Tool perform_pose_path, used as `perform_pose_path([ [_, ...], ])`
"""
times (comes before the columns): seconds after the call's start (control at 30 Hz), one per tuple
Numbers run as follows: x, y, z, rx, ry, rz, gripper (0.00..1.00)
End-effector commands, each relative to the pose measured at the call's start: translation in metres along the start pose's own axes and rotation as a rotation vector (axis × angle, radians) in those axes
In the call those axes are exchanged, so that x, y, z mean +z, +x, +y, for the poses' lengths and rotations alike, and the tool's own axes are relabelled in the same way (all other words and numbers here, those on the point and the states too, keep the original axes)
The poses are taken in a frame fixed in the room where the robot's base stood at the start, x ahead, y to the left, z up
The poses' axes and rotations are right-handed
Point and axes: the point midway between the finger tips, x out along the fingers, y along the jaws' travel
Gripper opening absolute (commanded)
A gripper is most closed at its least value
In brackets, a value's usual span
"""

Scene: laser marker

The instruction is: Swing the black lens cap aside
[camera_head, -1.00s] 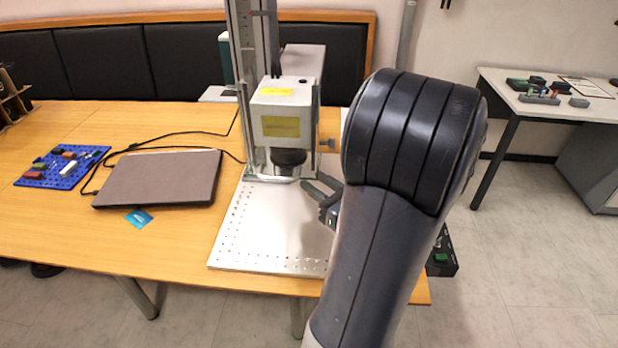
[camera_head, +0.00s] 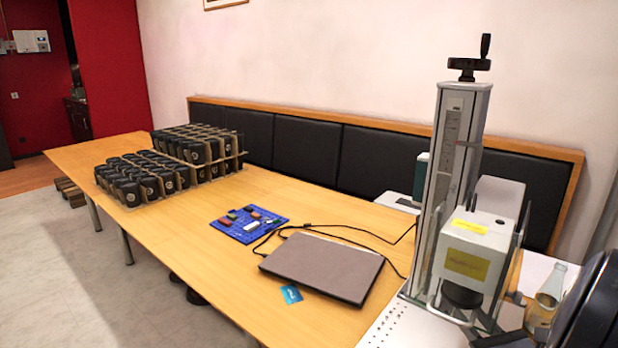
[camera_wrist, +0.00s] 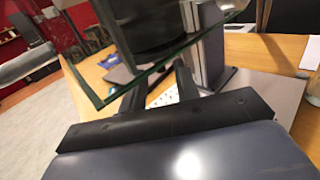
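The black lens cap (camera_head: 462,294) is under the white laser head (camera_head: 474,250) in the head view, at the lower right. In the wrist view a large black round part (camera_wrist: 145,25), the lens or its cap, fills the top middle behind a clear pane. I cannot tell where lens ends and cap begins. My gripper (camera_wrist: 160,80) points toward it from below, with two dark fingers apart and a gap between them. The fingertips are partly covered by the pane and the black part. In the head view only dark pieces of my gripper (camera_head: 487,326) show near the bottom edge.
Clear panes stand around the laser head, close to my gripper. The column (camera_head: 452,180) rises behind it. A perforated metal plate (camera_head: 400,325) lies below. A laptop (camera_head: 322,266), a blue board (camera_head: 249,223) and a bottle (camera_head: 545,300) are nearby.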

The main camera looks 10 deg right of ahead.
Motion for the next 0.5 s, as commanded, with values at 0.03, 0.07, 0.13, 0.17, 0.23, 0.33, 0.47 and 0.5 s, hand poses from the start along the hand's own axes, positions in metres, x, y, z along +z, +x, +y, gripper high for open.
perform_pose_path([
  [0.03, 0.001, 0.009, 0.001, 0.005, -0.001, -0.001, 0.3],
  [0.07, 0.001, 0.013, 0.001, 0.006, -0.001, -0.001, 0.3],
  [0.13, 0.001, 0.023, 0.001, 0.005, 0.0, 0.0, 0.3],
  [0.17, 0.001, 0.027, 0.001, 0.005, 0.0, 0.0, 0.3],
  [0.23, 0.001, 0.036, 0.001, 0.004, 0.0, 0.0, 0.3],
  [0.33, 0.001, 0.046, 0.001, 0.003, 0.001, -0.001, 0.3],
  [0.47, 0.0, 0.055, 0.0, 0.001, 0.001, 0.0, 0.3],
  [0.5, 0.0, 0.056, 0.0, 0.001, 0.001, 0.0, 0.3],
])
